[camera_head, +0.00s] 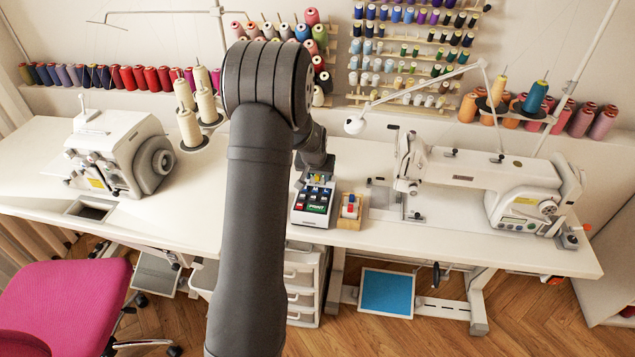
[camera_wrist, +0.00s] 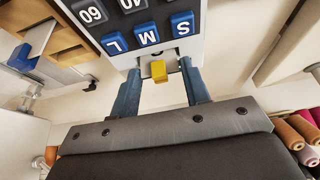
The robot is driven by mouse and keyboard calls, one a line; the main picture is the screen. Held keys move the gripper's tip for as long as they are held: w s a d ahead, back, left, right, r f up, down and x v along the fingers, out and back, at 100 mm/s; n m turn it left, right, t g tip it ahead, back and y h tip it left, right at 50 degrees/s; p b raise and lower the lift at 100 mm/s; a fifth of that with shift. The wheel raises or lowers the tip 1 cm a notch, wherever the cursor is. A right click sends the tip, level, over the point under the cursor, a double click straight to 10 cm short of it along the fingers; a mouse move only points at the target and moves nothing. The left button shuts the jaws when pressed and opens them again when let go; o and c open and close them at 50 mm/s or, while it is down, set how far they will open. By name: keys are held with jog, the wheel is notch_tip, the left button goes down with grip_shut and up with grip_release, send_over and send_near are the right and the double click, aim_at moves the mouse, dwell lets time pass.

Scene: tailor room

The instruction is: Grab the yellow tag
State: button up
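The yellow tag (camera_wrist: 158,71) is a small yellow block at the edge of a tag box in the wrist view. My gripper (camera_wrist: 159,67) is open, with one blue-grey finger on each side of the tag. Gaps show between the tag and both fingers. The tag box (camera_head: 309,221) is white with a dark face and stands on the table in the head view. Its face holds blue tags marked S, M and L (camera_wrist: 147,34) and black tags with numbers. In the head view my gripper is over the box's far end, and my arm partly hides it.
A small wooden holder (camera_head: 350,222) with coloured pieces stands right of the box. A white sewing machine (camera_head: 480,175) is farther right, with a lamp arm above. Cones of thread (camera_head: 190,127) and an overlock machine (camera_head: 115,150) are on the left. The table front near the box is clear.

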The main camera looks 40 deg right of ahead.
jog(key=c, duration=0.5)
jog(key=shift+c, duration=0.2)
jog(key=shift+r, duration=0.1)
